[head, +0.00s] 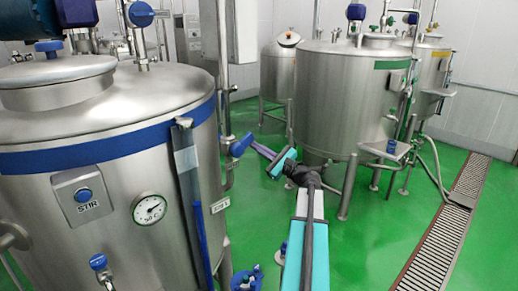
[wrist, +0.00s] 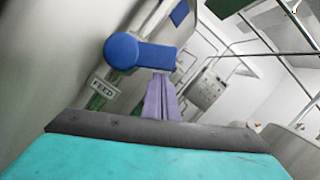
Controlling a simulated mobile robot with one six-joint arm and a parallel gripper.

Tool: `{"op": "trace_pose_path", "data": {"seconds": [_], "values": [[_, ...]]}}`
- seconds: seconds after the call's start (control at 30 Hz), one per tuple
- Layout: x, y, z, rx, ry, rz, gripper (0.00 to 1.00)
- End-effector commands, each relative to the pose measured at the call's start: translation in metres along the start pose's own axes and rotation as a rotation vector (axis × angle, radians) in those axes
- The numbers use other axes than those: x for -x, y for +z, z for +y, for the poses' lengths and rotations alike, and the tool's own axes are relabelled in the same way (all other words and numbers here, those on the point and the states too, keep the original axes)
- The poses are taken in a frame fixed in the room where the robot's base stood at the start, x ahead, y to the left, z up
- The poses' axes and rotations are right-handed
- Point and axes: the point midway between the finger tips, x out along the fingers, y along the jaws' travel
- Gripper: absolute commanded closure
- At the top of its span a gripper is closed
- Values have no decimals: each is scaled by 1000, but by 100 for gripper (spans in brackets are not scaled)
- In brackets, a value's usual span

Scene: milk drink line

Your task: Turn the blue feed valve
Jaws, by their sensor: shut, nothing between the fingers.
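The blue feed valve handle (head: 240,146) sticks out at the right side of the large blue-banded tank. In the wrist view the handle (wrist: 140,52) has a round hub at left and a lever pointing right, above a FEED label (wrist: 104,87). My gripper (head: 253,145) is shut and empty. Its purple fingers (wrist: 161,78) point at the lever, and their tips overlap its lower right edge in the wrist view. I cannot tell whether they touch it. The valve body behind the handle is mostly hidden.
The blue-banded tank (head: 110,105), with a STIR button (head: 83,195) and a gauge (head: 150,208), stands close at left. A green-banded tank (head: 335,95) stands behind at right. A floor drain (head: 450,235) runs at right.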

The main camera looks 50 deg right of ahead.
Motion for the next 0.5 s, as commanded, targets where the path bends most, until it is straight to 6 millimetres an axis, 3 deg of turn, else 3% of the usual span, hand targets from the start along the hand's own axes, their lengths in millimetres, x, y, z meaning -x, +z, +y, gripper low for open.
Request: {"op": "trace_pose_path", "data": {"seconds": [0.07,0.5], "values": [[-1,-4,-7,0,0,0,100],[0,2,-1,43,11,-1,100]]}}
